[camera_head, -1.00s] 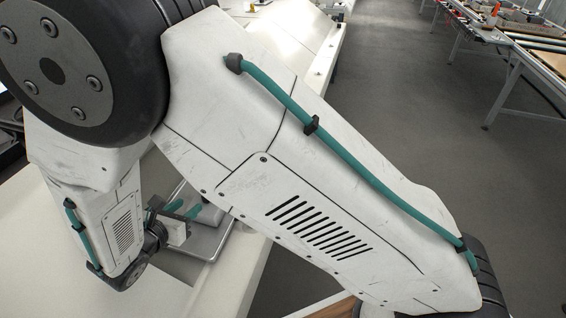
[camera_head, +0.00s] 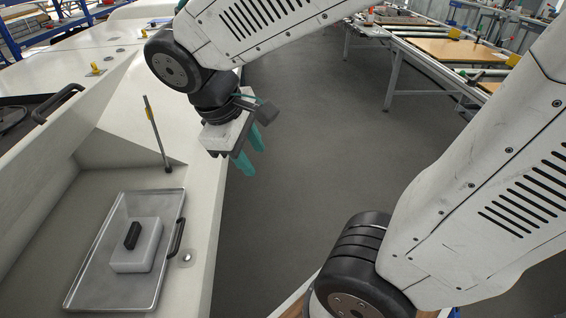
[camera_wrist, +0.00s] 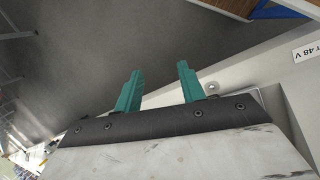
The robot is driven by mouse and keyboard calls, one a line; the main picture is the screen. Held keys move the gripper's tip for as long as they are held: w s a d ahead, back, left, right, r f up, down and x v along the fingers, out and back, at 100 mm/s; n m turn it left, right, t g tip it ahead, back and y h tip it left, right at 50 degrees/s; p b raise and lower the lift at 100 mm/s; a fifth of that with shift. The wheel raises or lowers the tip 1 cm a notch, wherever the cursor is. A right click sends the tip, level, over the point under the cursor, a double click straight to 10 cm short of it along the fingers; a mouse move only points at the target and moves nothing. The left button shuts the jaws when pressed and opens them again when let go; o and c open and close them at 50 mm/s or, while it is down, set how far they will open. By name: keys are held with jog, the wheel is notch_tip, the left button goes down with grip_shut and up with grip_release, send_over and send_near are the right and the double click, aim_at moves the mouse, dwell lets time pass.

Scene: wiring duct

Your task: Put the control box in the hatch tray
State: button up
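The control box (camera_head: 148,254) is a pale grey block with a black handle (camera_head: 132,236) on top. It rests inside the hatch tray (camera_head: 88,291), a shallow metal tray with a dark side handle, at the lower left of the head view. My gripper (camera_head: 252,165) is up and to the right of the tray, over the grey floor, apart from the box. Its two teal fingers stand apart with nothing between them. In the wrist view the fingers (camera_wrist: 157,88) also show a clear, empty gap.
The tray lies in a recess of the white body (camera_head: 50,196), with a thin prop rod (camera_head: 157,133) behind it. A black grab handle (camera_head: 58,102) is at the left. Workbenches (camera_head: 440,60) stand at the back right. Open floor (camera_head: 300,170) lies between.

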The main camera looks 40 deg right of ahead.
jog(key=s+r+m+t+y, duration=0.1)
jog(key=s+r+m+y, duration=0.1)
jog(key=s+m+y, duration=0.2)
jog(key=s+m, duration=0.2)
jog(key=s, duration=0.2)
jog(key=shift+s+d+t, duration=0.2)
jog(key=shift+s+t, duration=0.05)
jog(key=shift+t, duration=0.15)
dwell(0.6)
